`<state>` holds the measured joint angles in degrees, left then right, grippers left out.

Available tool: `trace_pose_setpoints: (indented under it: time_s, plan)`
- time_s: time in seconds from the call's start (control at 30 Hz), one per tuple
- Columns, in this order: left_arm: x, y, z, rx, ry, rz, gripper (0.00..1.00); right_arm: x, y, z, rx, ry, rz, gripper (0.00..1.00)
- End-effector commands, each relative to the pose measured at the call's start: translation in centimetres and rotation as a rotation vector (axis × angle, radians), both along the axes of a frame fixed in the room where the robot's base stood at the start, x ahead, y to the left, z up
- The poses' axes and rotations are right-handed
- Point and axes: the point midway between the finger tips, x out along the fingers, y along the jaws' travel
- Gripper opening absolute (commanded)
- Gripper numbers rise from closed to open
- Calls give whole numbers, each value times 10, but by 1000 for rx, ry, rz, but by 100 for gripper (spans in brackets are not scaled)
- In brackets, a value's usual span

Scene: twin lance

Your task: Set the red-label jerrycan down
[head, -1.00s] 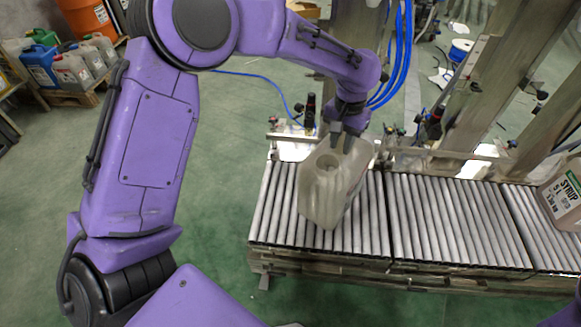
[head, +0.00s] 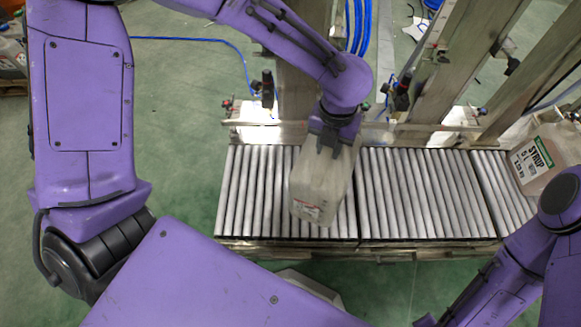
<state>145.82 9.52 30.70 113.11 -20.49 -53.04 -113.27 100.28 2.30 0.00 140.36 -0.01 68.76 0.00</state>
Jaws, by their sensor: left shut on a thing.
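The jerrycan (head: 318,182) is pale and translucent, with a small white and red label (head: 308,210) low on the side facing me. My left gripper (head: 328,148) is shut on its top end. The can is over the left section of the roller conveyor (head: 235,195). I cannot tell whether its bottom touches the rollers or hangs just above them. The gripper hides part of its top. My right arm (head: 500,280) comes in at the lower right, and its gripper is not visible.
A syrup jerrycan (head: 548,158) with a green and white label stands at the conveyor's right end. The rollers between the two cans are clear. Metal posts (head: 455,65) and blue hoses (head: 357,25) rise behind the conveyor.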

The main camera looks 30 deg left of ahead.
Motion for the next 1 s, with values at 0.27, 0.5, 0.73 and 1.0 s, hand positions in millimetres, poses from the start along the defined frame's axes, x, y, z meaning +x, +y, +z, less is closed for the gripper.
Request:
trace_pose_setpoints:
  time_s: [0.27, 0.5, 0.73, 1.0]
  plan:
    - [15, 55, -27, -1, 1, -32, 0, 0, 0, -5, 1, 1, 0, 0]
    - [30, 107, -69, 0, 2, -32, 0, 0, 0, -13, 1, 1, 0, 0]
    - [35, 127, -92, 0, 0, -31, 0, 0, 0, -15, 0, 0, 0, 0]
    - [37, 134, -131, 2, -1, -33, 0, 0, 0, -23, 1, 1, 0, 0]
